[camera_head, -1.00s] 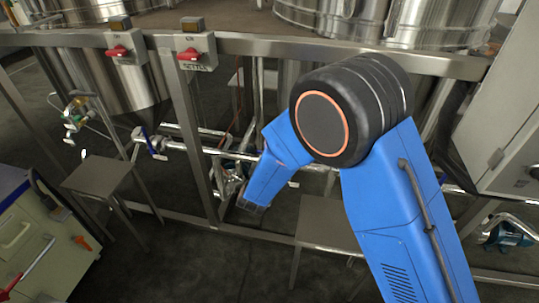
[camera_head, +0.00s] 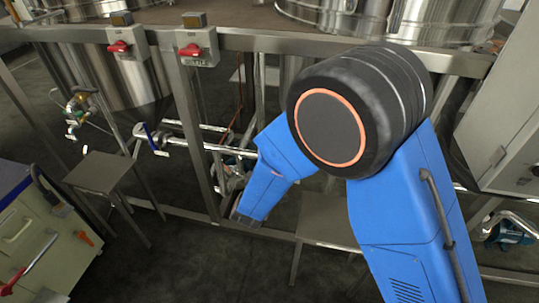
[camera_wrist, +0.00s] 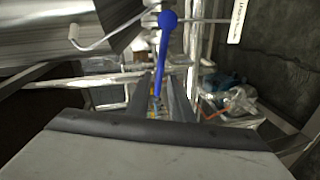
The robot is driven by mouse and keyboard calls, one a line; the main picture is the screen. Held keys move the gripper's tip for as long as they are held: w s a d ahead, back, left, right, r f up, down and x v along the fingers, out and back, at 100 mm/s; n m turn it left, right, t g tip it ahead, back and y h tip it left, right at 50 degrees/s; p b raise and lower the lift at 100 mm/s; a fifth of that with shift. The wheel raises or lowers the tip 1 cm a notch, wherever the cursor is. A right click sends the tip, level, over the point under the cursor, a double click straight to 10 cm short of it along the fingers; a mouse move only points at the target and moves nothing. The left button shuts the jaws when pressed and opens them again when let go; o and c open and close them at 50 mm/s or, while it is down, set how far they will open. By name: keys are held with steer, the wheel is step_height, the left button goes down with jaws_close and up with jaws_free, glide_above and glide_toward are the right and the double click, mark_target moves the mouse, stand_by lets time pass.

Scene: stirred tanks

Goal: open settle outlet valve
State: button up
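In the wrist view a blue valve lever (camera_wrist: 163,60) with a round ball end runs down the middle of the picture. Its lower end shows in the gap between the fingers of my gripper (camera_wrist: 161,82). The fingers stand apart and I see no grip on the lever; whether they touch it I cannot tell. In the head view my blue forearm reaches down toward the pipes and the gripper is hidden. A blue-handled valve (camera_head: 152,138) sits on the pipe to its left; I cannot tell whether it is the same lever.
A steel frame rail (camera_head: 270,42) carries red-knobbed switch boxes (camera_head: 196,48); one label seems to read SETTLE. Steel stools (camera_head: 100,172) stand by the frame. A green cabinet (camera_head: 40,235) is at lower left. In the wrist view a white label (camera_wrist: 237,20) and a teal pump (camera_wrist: 222,85) lie right.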

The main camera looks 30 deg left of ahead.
steer(key=v, duration=1)
steer(key=shift+s+d, duration=0.15)
